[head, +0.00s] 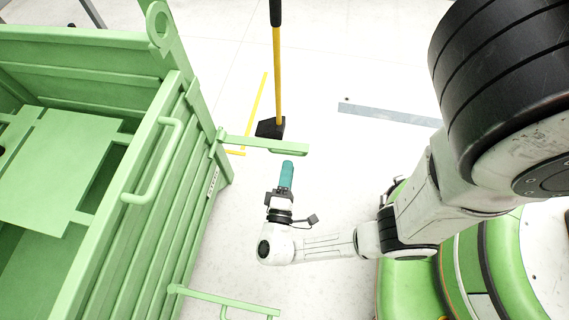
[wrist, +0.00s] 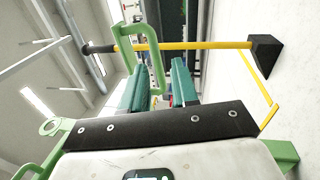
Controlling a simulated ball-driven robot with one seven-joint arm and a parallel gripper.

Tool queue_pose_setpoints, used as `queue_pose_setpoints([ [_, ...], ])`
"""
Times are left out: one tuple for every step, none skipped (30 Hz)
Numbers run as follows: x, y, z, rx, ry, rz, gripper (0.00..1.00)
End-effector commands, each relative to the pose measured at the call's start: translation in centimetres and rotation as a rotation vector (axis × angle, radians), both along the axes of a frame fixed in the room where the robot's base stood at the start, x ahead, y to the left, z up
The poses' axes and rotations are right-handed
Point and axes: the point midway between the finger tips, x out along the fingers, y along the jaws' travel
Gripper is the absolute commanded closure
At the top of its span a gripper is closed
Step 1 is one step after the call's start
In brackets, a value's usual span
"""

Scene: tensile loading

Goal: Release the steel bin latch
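The green steel bin (head: 160,180) fills the left of the head view. A green latch bar (head: 262,145) with a loop-like end sticks out to the right from its corner post. My gripper (head: 287,166) with teal fingers is just in front of the latch bar's outer end in the head view. In the wrist view the gripper (wrist: 160,68) is open, with a gap between its two fingers. A green loop handle (wrist: 158,60), which looks like the latch end, shows ahead of and between the fingertips. I cannot tell whether it touches them.
A yellow pole with a black foot (head: 277,75) stands on the floor beyond the latch. A second green bar (head: 225,300) juts from the bin at the bottom. A bent handle (head: 155,160) is on the bin side. Light floor lies open to the right.

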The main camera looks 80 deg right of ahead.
Motion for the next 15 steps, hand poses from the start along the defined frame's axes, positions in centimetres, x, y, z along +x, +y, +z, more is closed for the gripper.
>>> queue_pose_setpoints([
  [0.1, 1.1, -0.1, 0.0, 0.001, 0.003, 0.71],
  [0.1, 1.6, -0.3, 0.002, 0.0, 0.003, 0.71],
  [0.0, 2.3, -0.4, 0.001, 0.0, 0.004, 0.71],
  [0.0, 2.8, -0.5, 0.0, 0.001, 0.003, 0.71],
  [0.0, 3.2, -0.6, 0.0, 0.0, 0.003, 0.71],
  [0.0, 3.8, -0.8, 0.001, 0.0, 0.003, 0.71],
  [-0.1, 4.1, -0.9, 0.002, -0.001, 0.002, 0.71],
  [-0.1, 4.4, -0.9, 0.002, -0.001, 0.002, 0.71],
  [-0.1, 4.7, -1.0, 0.001, -0.001, 0.003, 0.71],
  [-0.2, 4.9, -1.0, 0.001, -0.002, 0.002, 0.71],
  [-0.2, 5.1, -1.1, 0.001, -0.001, 0.001, 0.71],
  [-0.2, 5.3, -1.1, 0.001, -0.001, 0.002, 0.71],
  [-0.2, 5.4, -1.1, 0.001, -0.001, 0.002, 0.71],
  [-0.2, 5.4, -1.1, 0.001, -0.001, 0.002, 0.71],
  [-0.2, 5.5, -1.1, 0.0, -0.001, 0.001, 0.71],
])
